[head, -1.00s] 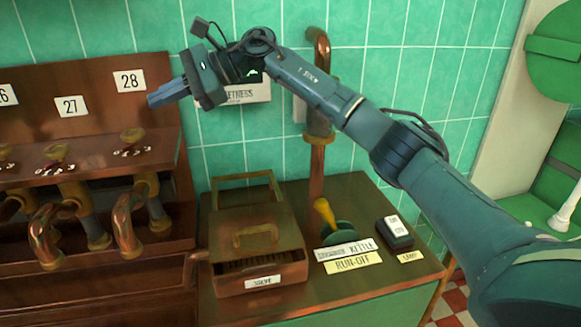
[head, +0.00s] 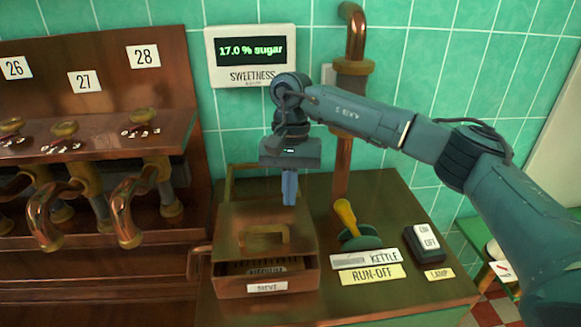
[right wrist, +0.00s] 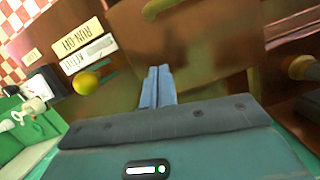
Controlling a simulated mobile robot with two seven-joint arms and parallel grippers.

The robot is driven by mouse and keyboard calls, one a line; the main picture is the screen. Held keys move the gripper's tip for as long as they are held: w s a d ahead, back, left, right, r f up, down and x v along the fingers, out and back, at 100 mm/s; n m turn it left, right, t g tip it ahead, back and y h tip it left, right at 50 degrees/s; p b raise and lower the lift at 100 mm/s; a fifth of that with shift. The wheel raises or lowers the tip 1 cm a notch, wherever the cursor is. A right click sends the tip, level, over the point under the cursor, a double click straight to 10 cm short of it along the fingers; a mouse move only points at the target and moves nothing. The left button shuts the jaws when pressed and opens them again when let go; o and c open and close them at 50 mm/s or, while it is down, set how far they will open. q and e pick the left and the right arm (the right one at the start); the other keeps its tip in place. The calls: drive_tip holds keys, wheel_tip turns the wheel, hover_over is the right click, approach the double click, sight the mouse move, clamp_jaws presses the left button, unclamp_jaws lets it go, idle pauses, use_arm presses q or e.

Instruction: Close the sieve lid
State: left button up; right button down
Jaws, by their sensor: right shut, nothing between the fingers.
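The sieve is a copper box with a white SIEVE label (head: 267,287) on its front. Its copper lid (head: 232,230) has a raised brass handle (head: 264,238). The lid's front edge stands above the box front, and a dark slotted interior (head: 262,266) shows in the gap, so the lid looks partly open. My right gripper (head: 290,199) is shut and empty, pointing down above the lid's rear right part; contact cannot be told. In the right wrist view, its closed blue fingers (right wrist: 157,88) are in front of the brown lid surface (right wrist: 190,45). My left gripper is not in view.
Right of the sieve are a yellow-handled lever (head: 346,212), a RUN-OFF label (head: 372,275) and a lamp switch (head: 425,243). A copper pipe (head: 352,80) rises behind. Copper taps (head: 130,210) stand on the left. A sweetness display (head: 250,52) hangs on the tiled wall.

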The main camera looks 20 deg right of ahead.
sight(288, 217)
drive_tip(key=shift+x, duration=1.1)
drive_tip(key=s, duration=0.1)
drive_tip(key=s+a+p, duration=0.1)
drive_tip(key=shift+s+a+f, duration=0.2)
drive_tip(key=shift+s, duration=0.15)
drive_tip(key=shift+s+a+p, duration=0.25)
drive_tip(key=shift+s+p, duration=0.05)
drive_tip(key=shift+s, duration=0.15)
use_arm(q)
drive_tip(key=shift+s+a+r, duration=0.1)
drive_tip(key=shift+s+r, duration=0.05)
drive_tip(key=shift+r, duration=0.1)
use_arm(e)
drive_tip(key=shift+f, duration=0.1)
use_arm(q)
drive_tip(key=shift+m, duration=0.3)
